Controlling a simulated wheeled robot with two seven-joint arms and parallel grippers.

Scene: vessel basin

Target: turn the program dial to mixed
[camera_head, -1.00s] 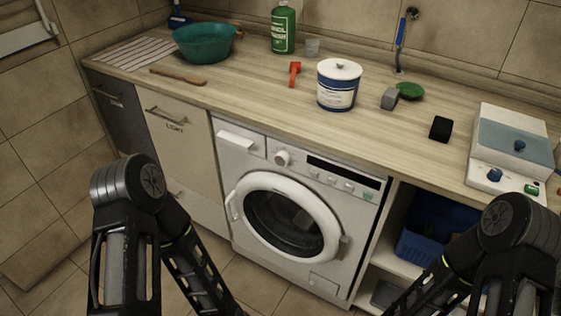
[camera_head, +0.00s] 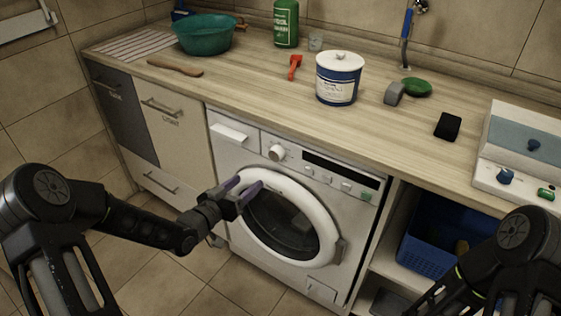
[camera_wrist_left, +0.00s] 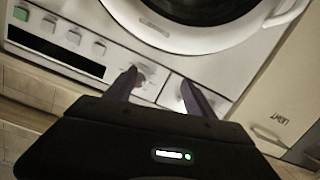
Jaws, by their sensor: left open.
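The program dial (camera_head: 276,152) is a round white knob on the washing machine's front panel, between the drawer front and the dark display. Its pointer and labels are too small to read. My left gripper (camera_head: 250,182) is open and empty, with purple fingers in front of the machine, below and left of the dial in the head view. In the left wrist view, the dial (camera_wrist_left: 142,79) shows beside the left-hand finger, partly covered by it. The gripper appears apart from the dial. Only part of my right arm shows; its gripper is out of frame.
The washing machine (camera_head: 223,165) has a round door (camera_head: 325,225) under the panel, with a row of buttons (camera_head: 326,177) right of the dial. The worktop (camera_head: 250,95) above holds a white-blue tub (camera_head: 338,85) and a teal basin (camera_head: 203,38). A blue basket (camera_head: 428,255) stands right.

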